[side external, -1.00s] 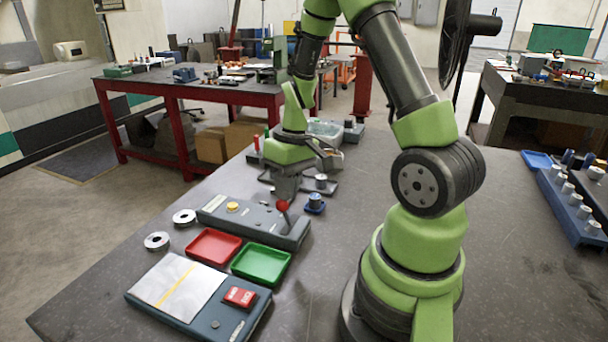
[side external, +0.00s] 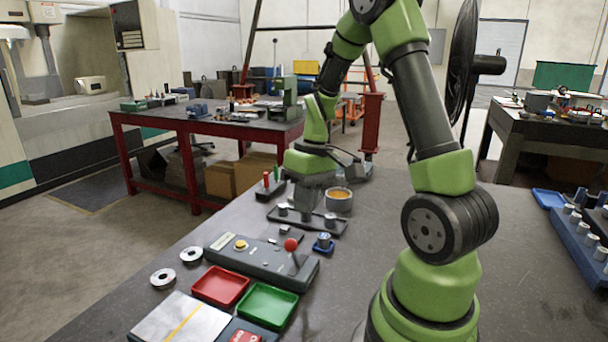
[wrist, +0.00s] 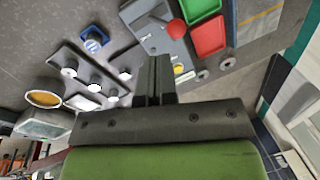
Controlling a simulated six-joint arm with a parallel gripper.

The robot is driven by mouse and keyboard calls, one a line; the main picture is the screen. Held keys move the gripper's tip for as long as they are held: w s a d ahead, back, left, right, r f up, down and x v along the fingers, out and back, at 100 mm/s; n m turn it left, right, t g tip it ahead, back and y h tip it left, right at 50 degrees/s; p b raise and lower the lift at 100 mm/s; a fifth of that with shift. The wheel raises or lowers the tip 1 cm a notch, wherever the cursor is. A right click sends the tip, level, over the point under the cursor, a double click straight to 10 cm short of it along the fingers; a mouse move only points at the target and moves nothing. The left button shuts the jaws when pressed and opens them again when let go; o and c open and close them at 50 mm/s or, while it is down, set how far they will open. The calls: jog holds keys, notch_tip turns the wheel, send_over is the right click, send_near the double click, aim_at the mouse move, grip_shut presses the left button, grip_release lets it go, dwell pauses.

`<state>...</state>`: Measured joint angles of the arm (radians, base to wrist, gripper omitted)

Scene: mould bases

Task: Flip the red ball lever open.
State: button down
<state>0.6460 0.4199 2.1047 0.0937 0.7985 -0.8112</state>
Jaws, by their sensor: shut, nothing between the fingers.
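The red ball (side external: 291,245) tops a short lever on the grey control box (side external: 262,258). Its stem rises from the right part of the box, and the ball leans slightly left in the side view. In the wrist view the red ball (wrist: 176,28) shows just above and right of my fingertips, apart from them. My gripper (side external: 312,205) hangs above the table behind the box, clear of the lever. Its fingers (wrist: 155,62) are together and empty. In the side view the fingertips are blurred against the objects behind.
A red tray (side external: 220,287) and a green tray (side external: 267,306) lie in front of the box. A small blue-based part (side external: 323,243) stands right of the lever. A dark plate with metal pegs (side external: 306,221) and an orange-topped round container (side external: 339,199) lie behind.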

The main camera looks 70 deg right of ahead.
notch_tip(320, 180, up, 7)
jog(key=a, duration=0.2)
jog(key=shift+s+a, duration=0.15)
jog(key=shift+s, duration=0.15)
jog(key=s+a+r+t, duration=0.3)
jog(key=a+r, duration=0.1)
jog(key=a, duration=0.2)
jog(key=s+a+r+t, duration=0.3)
jog(key=s+a+r, duration=0.1)
jog(key=a, duration=0.3)
jog(key=shift+s+a+m, duration=0.2)
jog(key=shift+s+m, duration=0.05)
jog(key=shift+m, duration=0.15)
